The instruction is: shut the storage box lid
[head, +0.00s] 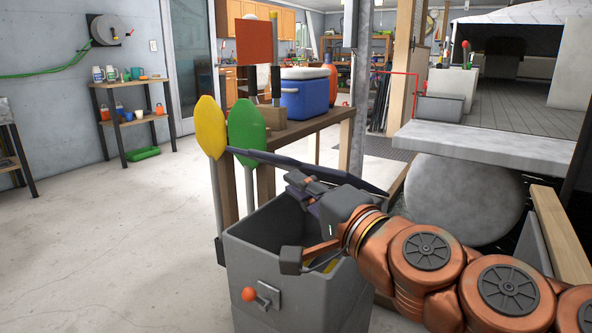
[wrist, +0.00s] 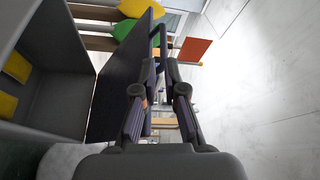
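The grey storage box (head: 262,250) stands open at the lower middle of the head view. Its dark lid (head: 262,158) is raised at the back and shows nearly edge-on. My gripper (head: 303,181) is above the box, close to the lid. In the wrist view, the lid (wrist: 120,75) stands just left of my fingers, with the open box (wrist: 60,60) beyond it. The fingers (wrist: 164,85) are apart, and the background shows between them. I cannot tell whether a finger touches the lid. Yellow items (wrist: 17,66) lie inside the box. My wrist hides part of the box's rim.
Yellow (head: 210,127) and green (head: 246,126) paddles stand behind the box. A wooden bench (head: 320,122) behind them carries a blue cooler (head: 305,97). A latch with an orange knob (head: 249,294) is on the box's front. The floor at left is clear.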

